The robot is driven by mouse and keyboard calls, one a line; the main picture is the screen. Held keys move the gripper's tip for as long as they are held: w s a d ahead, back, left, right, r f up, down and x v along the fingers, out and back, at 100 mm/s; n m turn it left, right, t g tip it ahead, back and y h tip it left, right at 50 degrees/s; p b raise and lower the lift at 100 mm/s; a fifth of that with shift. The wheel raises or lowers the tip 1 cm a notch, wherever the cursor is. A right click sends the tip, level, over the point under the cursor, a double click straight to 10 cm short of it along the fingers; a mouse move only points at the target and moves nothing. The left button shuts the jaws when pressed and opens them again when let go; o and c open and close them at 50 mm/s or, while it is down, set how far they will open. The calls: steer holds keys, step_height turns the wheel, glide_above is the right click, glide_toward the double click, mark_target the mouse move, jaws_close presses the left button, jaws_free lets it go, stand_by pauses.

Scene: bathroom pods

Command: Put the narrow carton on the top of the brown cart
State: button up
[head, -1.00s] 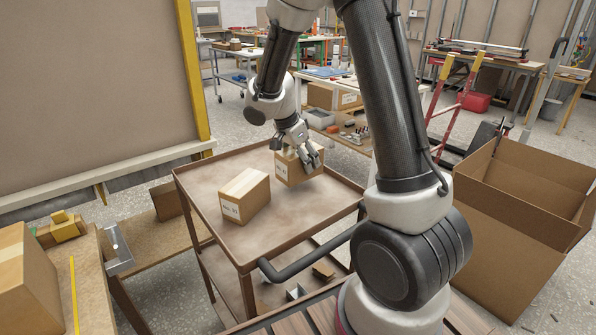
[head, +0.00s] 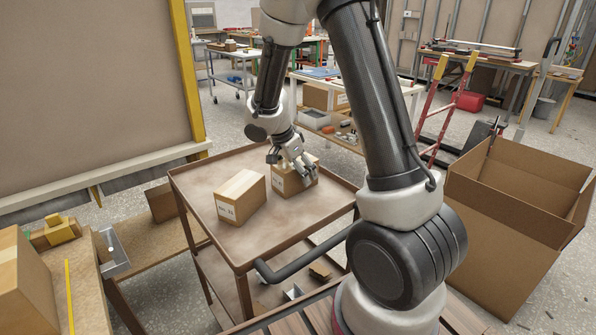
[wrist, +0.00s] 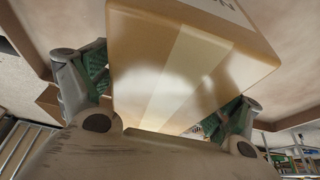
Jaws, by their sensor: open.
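The narrow carton (head: 289,184) is a brown box with a paler tape strip and a white label. It stands upright on the top of the brown cart (head: 262,228), towards the back right. My gripper (head: 297,171) is above it, with its fingers open on either side. In the wrist view the carton (wrist: 190,70) fills the space between the green finger pads, and my gripper (wrist: 165,95) seems just clear of its sides. My fingers hide part of the carton in the head view.
A second, longer carton (head: 239,196) sits on the cart top, close to the left. A large open cardboard box (head: 500,230) stands at the right. A workbench (head: 85,290) with another box is at the left. The front of the cart top is clear.

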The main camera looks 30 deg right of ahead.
steer(key=v, duration=1.2)
steer(key=shift+d, duration=0.15)
steer(key=s+d+r+n+t+y, duration=0.1)
steer(key=s+d+r+n, duration=0.1)
steer(key=s+r+n, duration=0.4)
steer(key=s+d+r+n+y, duration=0.15)
steer(key=s+r, duration=0.25)
steer(key=s, duration=0.4)
steer(key=s+n+t+y, duration=0.2)
steer(key=s+n, duration=0.6)
steer(key=s, duration=0.3)
steer(key=shift+s+r, duration=0.25)
